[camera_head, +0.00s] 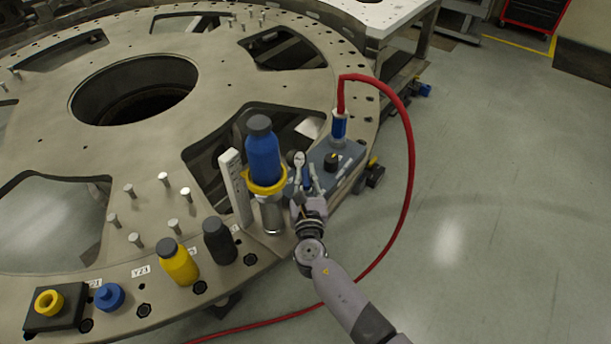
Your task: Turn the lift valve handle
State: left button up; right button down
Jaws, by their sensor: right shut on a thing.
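A grey valve box (343,158) with a black knob (331,161) sits at the plate's right edge. Metal levers with a blue part (306,176) stand at its left side; I take these for the lift valve handle. My right gripper (299,204) is at the lower end of these levers, shut on what looks like the valve handle. Its fingers and wrist hide the exact contact. Just left stands a silver cylinder (271,214) with a yellow ring (264,181) and a black-capped blue bottle-shaped part (262,152) above it. My left gripper is not in view.
A white upright block (236,187) stands left of the cylinder. Yellow (177,261) and black (219,241) bottle-shaped parts stand on the turret plate (225,90). A red hose (410,150) loops from the box to the floor. The right floor is mostly open.

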jog(key=shift+m+h, duration=0.3)
jog(key=shift+h, duration=0.1)
jog(key=c, duration=1.6)
grip_release()
jog(key=shift+o, duration=0.2)
jog(key=s, duration=1.2)
jog(key=shift+d, duration=0.15)
